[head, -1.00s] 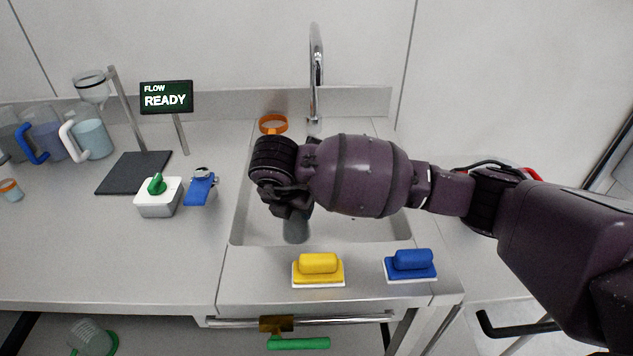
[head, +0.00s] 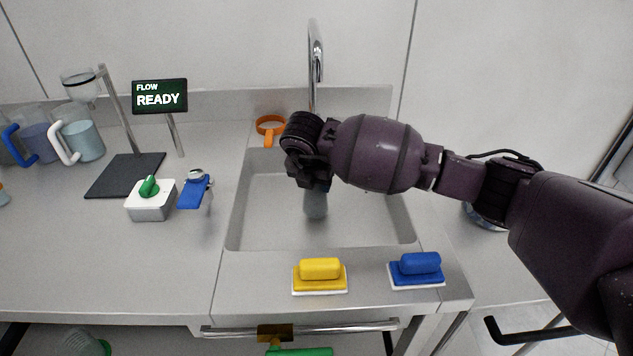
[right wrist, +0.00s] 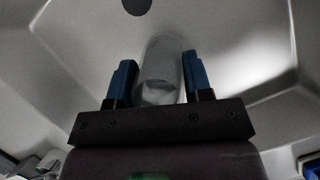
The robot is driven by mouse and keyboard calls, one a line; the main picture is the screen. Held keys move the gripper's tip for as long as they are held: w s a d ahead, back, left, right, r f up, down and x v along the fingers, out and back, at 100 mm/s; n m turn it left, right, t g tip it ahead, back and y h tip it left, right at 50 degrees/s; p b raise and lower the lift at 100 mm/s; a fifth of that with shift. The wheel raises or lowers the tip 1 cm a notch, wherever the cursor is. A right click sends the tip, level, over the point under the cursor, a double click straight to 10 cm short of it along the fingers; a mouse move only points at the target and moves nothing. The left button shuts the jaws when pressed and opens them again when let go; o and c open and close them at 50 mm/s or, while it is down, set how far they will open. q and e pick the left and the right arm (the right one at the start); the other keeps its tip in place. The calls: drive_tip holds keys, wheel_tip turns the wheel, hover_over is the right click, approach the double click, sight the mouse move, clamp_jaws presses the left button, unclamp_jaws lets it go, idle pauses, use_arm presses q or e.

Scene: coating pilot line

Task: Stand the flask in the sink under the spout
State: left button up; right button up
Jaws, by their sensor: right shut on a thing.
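The flask (head: 315,204) is a clear grey glass vessel, hanging below my right gripper (head: 313,184) inside the sink (head: 375,225). The gripper hides its upper part in the head view. In the right wrist view, the flask (right wrist: 160,72) sits between the two blue fingers of my right gripper (right wrist: 160,82), which is shut on it. I cannot tell whether its base touches the sink floor. The spout (head: 318,65) is a tall chrome tap at the back of the sink, beyond the gripper. My left gripper is not in view.
The dark drain (right wrist: 137,5) shows ahead of the flask. A yellow sponge (head: 320,277) and a blue sponge (head: 416,270) lie on the front rim. An orange ring (head: 270,126) is at the back-left rim. A green-knobbed box (head: 150,200) stands left of the sink.

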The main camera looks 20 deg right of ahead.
drive_tip(key=shift+w+d+f, duration=0.35)
drive_tip(key=shift+w+f, duration=0.15)
drive_tip(key=shift+f, duration=0.25)
drive_tip(key=shift+r, duration=0.1)
drive_tip(key=o, duration=1.3)
drive_tip(key=shift+c, duration=0.2)
drive_tip(key=p+v, duration=0.1)
drive_tip(key=v, duration=0.6)
drive_tip(key=shift+r, duration=0.25)
